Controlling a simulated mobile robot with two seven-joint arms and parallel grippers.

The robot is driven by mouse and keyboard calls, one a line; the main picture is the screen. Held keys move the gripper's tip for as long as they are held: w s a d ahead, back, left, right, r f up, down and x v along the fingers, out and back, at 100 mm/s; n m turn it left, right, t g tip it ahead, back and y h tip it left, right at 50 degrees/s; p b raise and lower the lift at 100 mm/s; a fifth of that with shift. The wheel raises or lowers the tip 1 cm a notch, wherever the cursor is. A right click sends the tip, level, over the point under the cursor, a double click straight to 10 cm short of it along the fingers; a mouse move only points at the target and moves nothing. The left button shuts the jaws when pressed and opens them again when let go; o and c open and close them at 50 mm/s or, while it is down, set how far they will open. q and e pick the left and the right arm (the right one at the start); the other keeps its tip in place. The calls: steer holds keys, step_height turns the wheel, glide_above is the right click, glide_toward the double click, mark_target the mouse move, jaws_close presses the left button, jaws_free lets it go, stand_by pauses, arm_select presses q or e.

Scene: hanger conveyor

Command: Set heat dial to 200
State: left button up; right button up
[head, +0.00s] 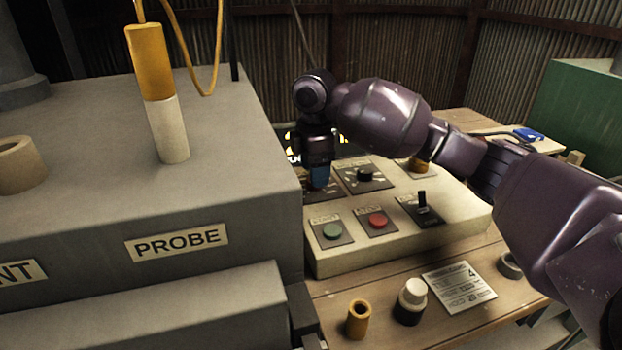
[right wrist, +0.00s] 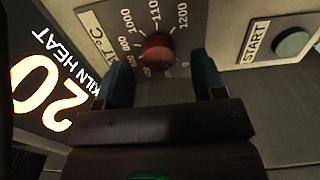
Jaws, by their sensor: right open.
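The heat dial (right wrist: 158,48) shows in the right wrist view as a red round knob on a plate with "°C" and a number scale that includes 800, 1000 and 1200. In the head view my gripper covers it. My right gripper (right wrist: 164,80) is open, its two blue fingers either side of the knob's near side; I cannot tell if they touch it. In the head view this gripper (head: 319,178) points down at the panel's back left. A lit "KILN HEAT" display (right wrist: 45,95) shows a 2 and a 0, partly cut off. My left gripper is not in view.
The control panel (head: 400,235) also carries a green START button (head: 332,231), a red button (head: 377,221), a black switch (head: 422,205) and a black dial (head: 366,175). The grey machine body (head: 75,215) with a PROBE label stands close on the left.

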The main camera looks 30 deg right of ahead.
steer(key=shift+f, duration=1.1)
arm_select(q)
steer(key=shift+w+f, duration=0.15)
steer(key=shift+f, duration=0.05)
arm_select(e)
steer(key=shift+c, duration=0.3)
